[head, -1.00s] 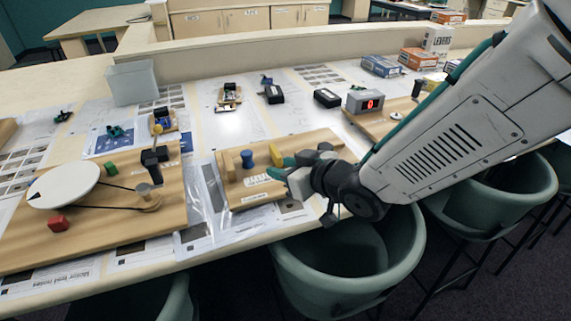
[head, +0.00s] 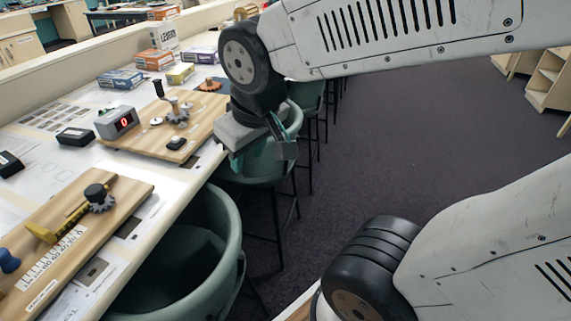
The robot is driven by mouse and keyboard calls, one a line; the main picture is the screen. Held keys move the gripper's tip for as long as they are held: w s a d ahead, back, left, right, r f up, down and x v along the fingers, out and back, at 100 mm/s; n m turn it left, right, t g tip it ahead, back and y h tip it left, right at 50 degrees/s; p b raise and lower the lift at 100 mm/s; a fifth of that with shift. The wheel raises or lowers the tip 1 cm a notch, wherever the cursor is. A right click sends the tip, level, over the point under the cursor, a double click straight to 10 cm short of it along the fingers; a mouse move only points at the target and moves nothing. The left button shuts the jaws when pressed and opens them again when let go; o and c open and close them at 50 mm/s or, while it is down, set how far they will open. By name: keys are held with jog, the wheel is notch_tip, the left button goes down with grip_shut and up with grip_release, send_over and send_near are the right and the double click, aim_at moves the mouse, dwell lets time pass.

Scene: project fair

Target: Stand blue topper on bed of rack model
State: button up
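The rack model (head: 112,215) is a wooden board at lower left in the head view. It carries a yellow rack (head: 45,232), a dark gear with a black knob and a ruler-like label. A blue piece, which looks like the blue topper (head: 8,262), is cut by the left picture edge. It appears to be on the board's near-left part; its base is hard to make out. My gripper (head: 262,155) hangs past the table's front edge, over a green chair, well right of the rack model. I see nothing held.
Another wooden board (head: 160,143) with a crank and gears stands farther back, beside a red-digit counter (head: 117,122). Small boxes (head: 120,79) line the back. Green chairs (head: 185,262) stand along the table's front edge. Open carpet (head: 440,130) lies to the right.

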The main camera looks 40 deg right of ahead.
jog(key=s+d+r+m+g, duration=0.1)
jog(key=s+d+g, duration=0.1)
jog(key=s, duration=0.7)
jog(key=shift+s+r+g, duration=0.35)
jog(key=shift+g, duration=0.05)
jog(key=shift+d, duration=0.1)
dwell(1.3)
